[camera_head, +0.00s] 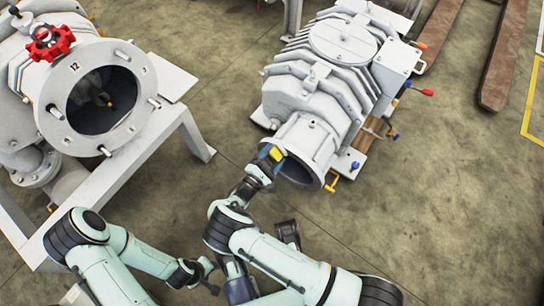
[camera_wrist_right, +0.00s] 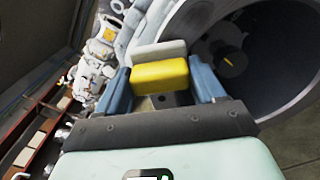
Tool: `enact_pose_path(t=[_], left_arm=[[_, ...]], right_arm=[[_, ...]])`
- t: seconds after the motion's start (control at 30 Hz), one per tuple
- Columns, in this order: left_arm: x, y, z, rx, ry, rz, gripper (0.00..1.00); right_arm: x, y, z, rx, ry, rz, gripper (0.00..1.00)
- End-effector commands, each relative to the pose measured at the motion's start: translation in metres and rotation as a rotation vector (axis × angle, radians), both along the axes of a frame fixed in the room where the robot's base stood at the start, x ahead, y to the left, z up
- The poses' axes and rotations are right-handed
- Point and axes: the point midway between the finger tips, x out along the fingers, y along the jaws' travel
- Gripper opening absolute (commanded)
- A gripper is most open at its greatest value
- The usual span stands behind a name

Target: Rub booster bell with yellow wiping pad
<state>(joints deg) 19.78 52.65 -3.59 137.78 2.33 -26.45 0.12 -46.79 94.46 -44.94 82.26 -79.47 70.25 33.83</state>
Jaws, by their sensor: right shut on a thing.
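The booster bell (camera_head: 308,138) is the grey flared mouth at the front end of the white pump, its dark opening facing me. My right gripper (camera_head: 269,157) is at the left side of the bell's rim. It is shut on the yellow wiping pad (camera_head: 277,153). In the right wrist view the pad (camera_wrist_right: 160,75), with a pale grey layer behind it, sits between the two blue fingers, and the bell (camera_wrist_right: 298,102) fills the right side. Whether the pad touches the bell is unclear. My left gripper (camera_head: 211,276) is low in the head view, empty, with its fingers apart.
At left, another large white machine (camera_head: 60,95) with a red handwheel (camera_head: 50,43) rests on a white frame (camera_head: 150,140). Brown beams (camera_head: 503,60) lie at upper right. The floor at lower right is clear.

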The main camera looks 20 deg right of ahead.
Motion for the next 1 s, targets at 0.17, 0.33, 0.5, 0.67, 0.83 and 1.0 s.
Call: enact_pose_path(t=[0.17,0.33,0.5,0.67,0.83,1.0], left_arm=[[-0.001,0.0,0.004,0.0,0.0,0.0,0.43],[-0.002,0.0,0.016,0.0,-0.002,0.0,0.43],[-0.003,0.0,0.024,0.0,-0.004,0.0,0.43],[-0.003,0.0,0.025,0.0,-0.005,0.0,0.43],[-0.004,0.0,0.036,0.0,-0.007,0.0,0.43],[-0.004,0.0,0.044,0.001,-0.01,0.0,0.43]], right_arm=[[-0.003,-0.002,0.001,-0.001,0.001,0.0,0.44],[-0.015,-0.01,0.003,-0.002,0.001,0.0,0.44],[-0.024,-0.016,0.002,-0.002,0.0,0.0,0.44],[-0.027,-0.019,0.001,-0.002,0.0,0.0,0.44],[-0.037,-0.028,0.002,-0.003,0.001,0.0,0.44],[-0.046,-0.037,0.002,-0.002,0.0,0.0,0.44]])
